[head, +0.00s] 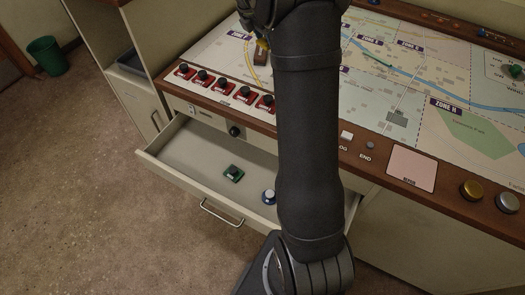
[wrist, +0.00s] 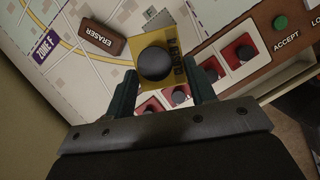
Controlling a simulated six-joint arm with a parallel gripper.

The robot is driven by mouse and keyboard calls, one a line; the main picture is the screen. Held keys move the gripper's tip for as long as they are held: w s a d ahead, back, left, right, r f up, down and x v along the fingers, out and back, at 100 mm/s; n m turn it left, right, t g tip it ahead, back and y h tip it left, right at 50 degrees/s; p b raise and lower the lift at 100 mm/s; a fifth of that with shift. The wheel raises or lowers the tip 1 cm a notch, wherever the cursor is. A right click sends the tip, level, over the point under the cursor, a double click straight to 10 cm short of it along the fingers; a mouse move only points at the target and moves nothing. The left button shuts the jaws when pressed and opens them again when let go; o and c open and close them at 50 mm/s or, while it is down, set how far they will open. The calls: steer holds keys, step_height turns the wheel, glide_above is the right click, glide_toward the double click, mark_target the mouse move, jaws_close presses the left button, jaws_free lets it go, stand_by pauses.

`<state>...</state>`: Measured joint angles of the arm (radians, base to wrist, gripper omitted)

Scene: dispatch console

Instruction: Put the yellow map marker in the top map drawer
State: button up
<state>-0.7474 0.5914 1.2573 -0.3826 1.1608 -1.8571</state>
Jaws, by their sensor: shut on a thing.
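The yellow map marker (wrist: 184,73), a square yellow plate with a round black knob, is between the fingers of my gripper (wrist: 163,88) in the wrist view. My gripper is shut on it, over the map side of the console. A map drawer (head: 190,150) stands open under the console's left edge.
A brown eraser (wrist: 101,40) lies on the map (head: 430,65) close to the held marker. A row of red-based buttons (head: 203,77) runs along the console's edge above the drawer. The drawer's left part is bare. A green bin (head: 47,56) stands on the floor far left.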

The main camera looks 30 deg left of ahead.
steer(key=s+a+n+y, duration=0.1)
steer(key=s+a+n, duration=0.1)
steer(key=s+a, duration=0.95)
steer(key=n, duration=0.3)
glide_above(201, 161)
steer(key=s, duration=0.2)
step_height(201, 161, down, 33)
steer(key=shift+t+y, duration=0.3)
steer(key=shift+y, duration=0.1)
steer(key=shift+w+f, duration=0.2)
steer(key=shift+f, duration=4.85)
steer(key=shift+f, duration=0.2)
steer(key=o, duration=1)
steer(key=shift+r, duration=0.1)
